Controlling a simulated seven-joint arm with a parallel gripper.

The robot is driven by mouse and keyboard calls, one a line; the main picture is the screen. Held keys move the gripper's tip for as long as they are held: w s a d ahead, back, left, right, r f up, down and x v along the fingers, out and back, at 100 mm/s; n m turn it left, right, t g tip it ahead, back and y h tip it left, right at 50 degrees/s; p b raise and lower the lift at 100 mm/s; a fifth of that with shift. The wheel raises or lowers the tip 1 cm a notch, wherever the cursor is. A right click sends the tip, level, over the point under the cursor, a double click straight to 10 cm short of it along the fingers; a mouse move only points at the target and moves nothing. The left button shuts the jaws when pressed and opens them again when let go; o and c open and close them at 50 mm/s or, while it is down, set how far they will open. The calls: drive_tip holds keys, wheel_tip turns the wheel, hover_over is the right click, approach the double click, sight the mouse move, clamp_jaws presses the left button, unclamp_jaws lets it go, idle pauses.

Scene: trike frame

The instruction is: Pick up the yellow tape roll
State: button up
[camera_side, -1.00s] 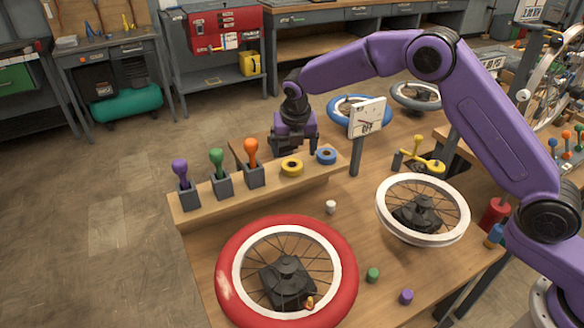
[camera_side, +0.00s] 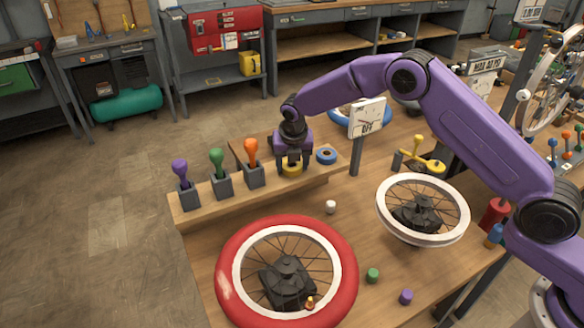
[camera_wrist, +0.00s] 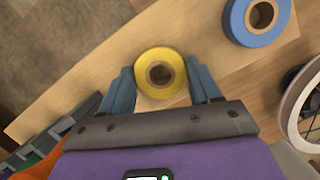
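The yellow tape roll (camera_side: 291,171) lies flat on the raised wooden shelf (camera_side: 322,178), partly covered by my gripper in the side view. In the wrist view the yellow tape roll (camera_wrist: 161,73) shows its brown core and sits between my two fingers. My gripper (camera_side: 292,166) is down over the roll. In the wrist view my gripper (camera_wrist: 163,90) is open, with one finger on each side of the roll. A gap shows at the right finger; the left finger is very close to the roll, and I cannot tell whether it touches.
A blue tape roll (camera_side: 326,156) lies just right of the yellow one. An orange-handled tool (camera_side: 251,152) stands in a grey holder to the left, beside green and purple ones. A sign on a post (camera_side: 367,118) stands to the right. A red-tyred wheel (camera_side: 240,300) lies in front.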

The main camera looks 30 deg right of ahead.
drive_tip(key=c, duration=0.5)
drive_tip(key=shift+c, duration=0.2)
